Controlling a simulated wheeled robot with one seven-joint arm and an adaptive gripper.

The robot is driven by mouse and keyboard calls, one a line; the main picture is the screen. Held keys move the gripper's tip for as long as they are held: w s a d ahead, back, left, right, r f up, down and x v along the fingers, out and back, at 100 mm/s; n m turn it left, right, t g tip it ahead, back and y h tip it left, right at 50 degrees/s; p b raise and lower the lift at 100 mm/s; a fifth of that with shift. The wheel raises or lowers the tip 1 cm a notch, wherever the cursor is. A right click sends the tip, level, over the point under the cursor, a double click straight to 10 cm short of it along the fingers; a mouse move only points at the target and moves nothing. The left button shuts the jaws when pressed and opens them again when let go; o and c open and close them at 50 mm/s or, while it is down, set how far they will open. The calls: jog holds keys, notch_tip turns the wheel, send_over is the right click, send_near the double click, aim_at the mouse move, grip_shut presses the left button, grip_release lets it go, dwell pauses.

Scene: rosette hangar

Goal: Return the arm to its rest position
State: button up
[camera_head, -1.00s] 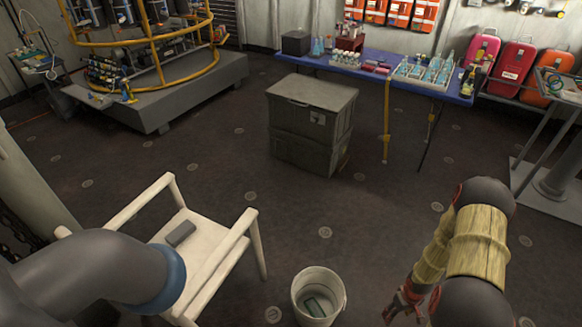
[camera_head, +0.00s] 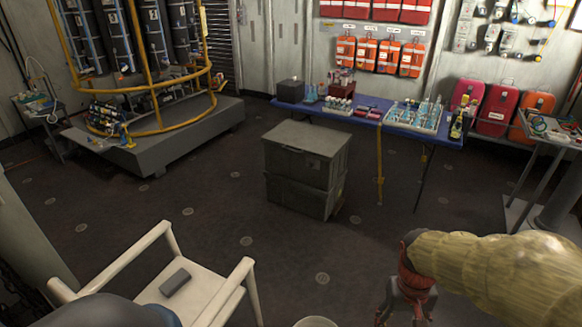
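My arm comes in from the right edge in the head view, its links wrapped in a straw-yellow cover. My gripper (camera_head: 404,316) hangs at its end near the bottom edge, red and grey, pointing down. Its fingertips are cut off by the frame, so I cannot tell whether it is open or shut. No held thing shows in it. Another dark grey part of mine covers the bottom left, in front of the chair.
A white chair (camera_head: 207,286) with a small grey block (camera_head: 175,282) on its seat stands at lower left. A white bucket (camera_head: 316,322) shows only its rim. A dark crate stack (camera_head: 305,167), a blue table (camera_head: 352,117) and a side stand (camera_head: 550,137) stand beyond. Floor between is clear.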

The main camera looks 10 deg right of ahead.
jog(key=s+a+r+n+t+p, duration=0.1)
jog(key=s+a+r+t, duration=0.1)
jog(key=a+r, duration=0.3)
jog(key=s+a+r+n+t+p, duration=0.1)
jog(key=a+r+t, duration=0.3)
jog(key=r, duration=1)
jog(key=shift+s+a+r+y+p, duration=0.3)
jog(key=shift+s+a, duration=0.05)
jog(key=shift+a, duration=0.3)
